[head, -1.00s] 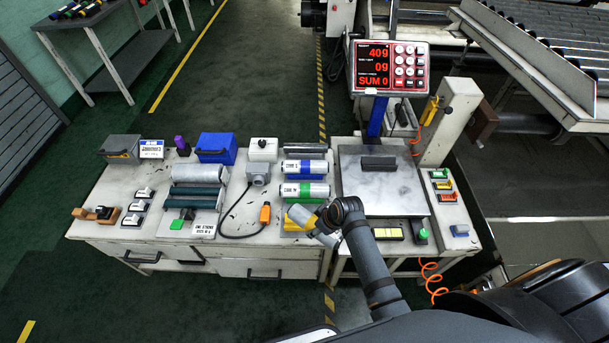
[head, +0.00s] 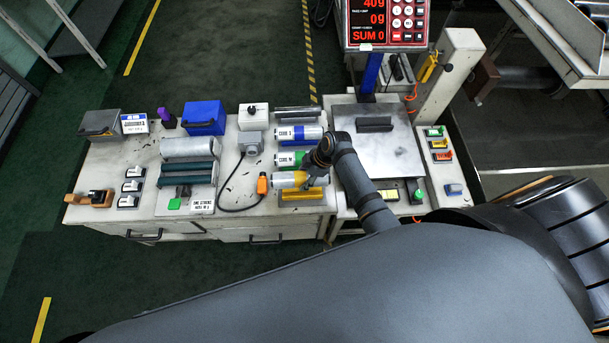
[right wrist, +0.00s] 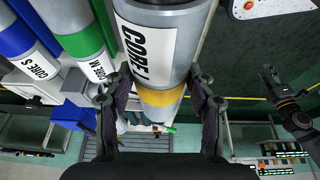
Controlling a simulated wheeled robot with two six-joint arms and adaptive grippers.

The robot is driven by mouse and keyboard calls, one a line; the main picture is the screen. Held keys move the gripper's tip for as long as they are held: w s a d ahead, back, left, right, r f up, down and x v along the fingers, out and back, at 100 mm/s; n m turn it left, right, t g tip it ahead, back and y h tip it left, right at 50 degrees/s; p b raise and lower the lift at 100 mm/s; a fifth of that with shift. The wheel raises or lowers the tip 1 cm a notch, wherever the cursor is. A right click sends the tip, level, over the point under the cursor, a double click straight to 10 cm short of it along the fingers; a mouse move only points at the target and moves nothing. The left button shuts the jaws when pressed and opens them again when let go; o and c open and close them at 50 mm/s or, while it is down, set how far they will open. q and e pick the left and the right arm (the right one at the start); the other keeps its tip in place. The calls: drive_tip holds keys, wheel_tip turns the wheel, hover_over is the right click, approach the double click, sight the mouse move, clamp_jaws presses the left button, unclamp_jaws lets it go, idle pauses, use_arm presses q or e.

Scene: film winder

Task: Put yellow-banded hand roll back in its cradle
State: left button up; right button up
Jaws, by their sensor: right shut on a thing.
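The yellow-banded roll (head: 283,181) is a grey cylinder lying level, roughly parallel to the other rolls. It also shows in the right wrist view (right wrist: 160,99), with a white label reading CORE L. My right gripper (head: 308,182) is shut on it, one finger on each side at the yellow band in the right wrist view (right wrist: 160,108). The yellow cradle (head: 303,196) is just in front of and below the roll at the bench's front edge. I cannot tell whether they touch. My left gripper (right wrist: 268,76) appears small at the right of the wrist view; its jaw state is unclear.
The blue-banded roll (head: 311,132) and green-banded roll (head: 287,159) lie behind in their places.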

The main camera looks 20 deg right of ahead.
wheel_tip(320, 180, down, 5)
drive_tip(key=b, duration=0.4)
drive_tip(key=shift+f+b, duration=0.3)
drive_tip(key=shift+f, duration=0.4)
drive_tip(key=o, duration=1.5)
drive_tip(key=shift+o, duration=0.2)
drive_tip(key=shift+s+r, duration=0.1)
drive_tip(key=v, duration=1.2)
drive_tip(key=shift+a, duration=0.1)
drive_tip(key=shift+s, duration=0.1)
